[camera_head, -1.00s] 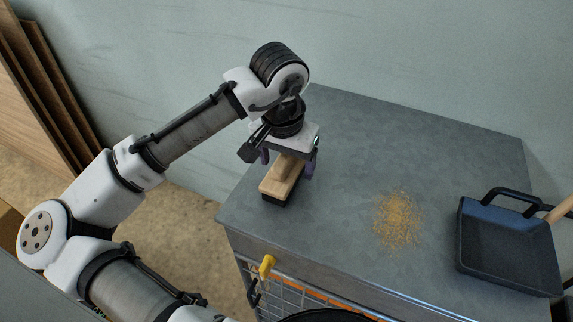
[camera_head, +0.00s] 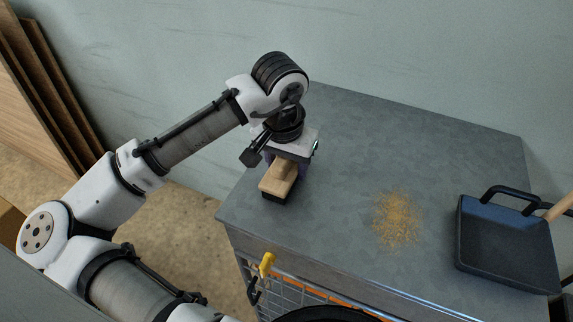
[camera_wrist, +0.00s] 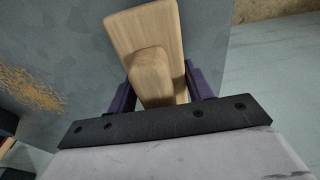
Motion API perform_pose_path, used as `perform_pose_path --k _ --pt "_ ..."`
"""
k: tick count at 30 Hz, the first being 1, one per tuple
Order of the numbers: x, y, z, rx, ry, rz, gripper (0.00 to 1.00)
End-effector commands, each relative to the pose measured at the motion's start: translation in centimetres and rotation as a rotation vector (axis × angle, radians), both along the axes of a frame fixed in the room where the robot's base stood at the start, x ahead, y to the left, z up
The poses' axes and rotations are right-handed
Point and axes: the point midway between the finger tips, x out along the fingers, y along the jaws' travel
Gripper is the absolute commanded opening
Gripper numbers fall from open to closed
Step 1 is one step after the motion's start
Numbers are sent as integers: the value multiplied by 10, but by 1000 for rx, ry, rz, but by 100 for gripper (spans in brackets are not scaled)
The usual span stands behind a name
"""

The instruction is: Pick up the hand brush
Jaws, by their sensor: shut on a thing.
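The hand brush (camera_head: 278,180) has a light wooden body with dark bristles beneath. It sits at the left part of the grey metal tabletop; I cannot tell whether its bristles touch the surface. My gripper (camera_head: 289,166) points down over the brush's rear part, its purple fingers shut on the wood. In the wrist view the brush (camera_wrist: 150,30) shows as a wide wooden block with a raised handle, and my gripper's purple fingers (camera_wrist: 160,92) lie on both sides of it.
Tan crumbs (camera_head: 397,219) lie scattered on the grey table (camera_head: 340,150). A dark dustpan-like tray (camera_head: 505,245) with a black handle stands at the right. A yellow hook (camera_head: 267,264) hangs on the table's front edge. The table's back middle is clear.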

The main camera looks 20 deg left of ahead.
Motion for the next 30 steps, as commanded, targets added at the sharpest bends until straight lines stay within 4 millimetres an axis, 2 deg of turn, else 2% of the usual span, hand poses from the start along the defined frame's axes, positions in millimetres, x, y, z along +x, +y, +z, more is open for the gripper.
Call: perform_pose_path --k 5,10,21,27,30 --pt "1 0 7 1 -2 1 24" --pt "1 0 31 2 -3 -1 24" --pt "1 0 142 5 -3 2 24" --pt "0 0 179 4 -2 2 24" --pt "0 0 190 3 -1 1 24"
